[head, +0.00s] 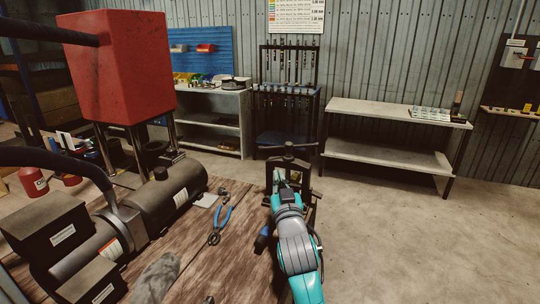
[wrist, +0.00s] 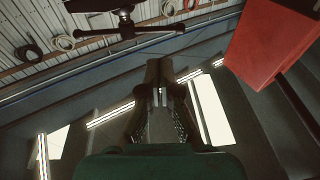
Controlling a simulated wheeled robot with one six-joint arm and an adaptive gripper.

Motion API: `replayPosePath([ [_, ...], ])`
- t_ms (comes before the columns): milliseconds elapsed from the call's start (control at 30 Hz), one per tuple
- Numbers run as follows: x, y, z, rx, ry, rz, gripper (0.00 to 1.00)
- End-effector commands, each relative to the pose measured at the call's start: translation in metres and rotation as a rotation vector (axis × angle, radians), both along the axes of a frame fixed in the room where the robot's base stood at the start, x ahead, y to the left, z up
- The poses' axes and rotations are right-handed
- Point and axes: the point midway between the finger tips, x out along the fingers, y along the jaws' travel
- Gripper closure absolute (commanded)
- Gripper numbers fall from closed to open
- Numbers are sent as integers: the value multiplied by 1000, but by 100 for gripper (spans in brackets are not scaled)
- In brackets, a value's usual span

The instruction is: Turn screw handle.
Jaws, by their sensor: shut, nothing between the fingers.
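The screw handle (head: 288,147) is a dark crossbar on a central hub, on top of a black frame (head: 274,172) at the far right corner of the wooden bench. In the wrist view the handle (wrist: 126,22) shows at the top left as a dark bar with a round hub, apart from the fingers. My gripper (wrist: 164,66) is shut and empty, its fingers together below and right of the hub. In the head view my teal arm reaches up to the frame, and the fingertips are hard to make out there.
The wooden bench (head: 190,247) holds blue-handled pliers (head: 220,223), a dark cylindrical machine (head: 170,197) and a red box-shaped housing (head: 122,65), also at upper right in the wrist view (wrist: 270,45). Grey shelves (head: 388,142) stand behind. The floor (head: 410,240) at the right is clear.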

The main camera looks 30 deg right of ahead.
Motion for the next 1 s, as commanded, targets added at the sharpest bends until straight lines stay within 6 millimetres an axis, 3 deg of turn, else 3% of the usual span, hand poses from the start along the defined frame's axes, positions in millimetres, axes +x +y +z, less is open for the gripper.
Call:
replayPosePath([
  [500, 83, -35, 18, 0, -1, 0, 100],
  [700, 98, -41, 20, 0, 1, 0, 100],
  [1000, 101, -42, 21, 0, 0, 1, 100],
])
